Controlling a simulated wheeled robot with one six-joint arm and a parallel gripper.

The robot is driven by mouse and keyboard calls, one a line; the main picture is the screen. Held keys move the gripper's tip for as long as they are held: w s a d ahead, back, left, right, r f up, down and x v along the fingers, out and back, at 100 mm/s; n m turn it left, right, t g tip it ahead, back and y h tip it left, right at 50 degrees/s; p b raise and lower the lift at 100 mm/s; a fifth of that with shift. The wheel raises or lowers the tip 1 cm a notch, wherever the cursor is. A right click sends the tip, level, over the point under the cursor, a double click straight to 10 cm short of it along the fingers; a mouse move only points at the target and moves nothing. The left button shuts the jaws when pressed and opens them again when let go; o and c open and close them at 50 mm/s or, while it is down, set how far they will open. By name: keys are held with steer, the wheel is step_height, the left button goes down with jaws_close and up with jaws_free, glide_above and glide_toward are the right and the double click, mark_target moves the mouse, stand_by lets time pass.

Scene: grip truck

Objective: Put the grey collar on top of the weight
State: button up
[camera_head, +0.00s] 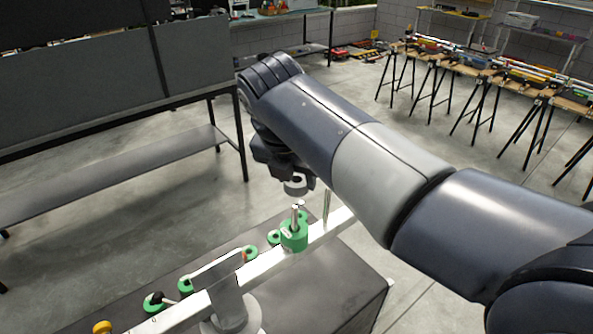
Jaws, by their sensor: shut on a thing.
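The grey collar (295,187) is held under my gripper (294,176), whose jaws are shut on it. The collar is above the weight and apart from it. The weight (294,236) is a green cylinder on the metal beam, with an upright metal pin (295,214) rising from its top. The collar is close over the top of the pin; I cannot tell if the two are exactly in line. My arm hides the area behind and to the right of the gripper.
The pale metal beam (265,265) runs across a dark-topped table (330,290). A thin upright rod (326,206) stands right of the weight. Several green pieces (250,252) lie behind the beam. A shelved bench (110,165) stands at the left.

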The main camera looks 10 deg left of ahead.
steer(key=shift+s+a+r+n, duration=0.1)
steer(key=shift+a+r+n, duration=0.05)
steer(key=shift+n, duration=0.15)
steer(key=b, duration=0.8)
glide_above(293, 218)
steer(key=shift+f, duration=3)
steer(key=shift+f+b, duration=0.95)
steer(key=shift+f, duration=1.65)
steer(key=o, duration=1)
steer(key=shift+o, duration=0.2)
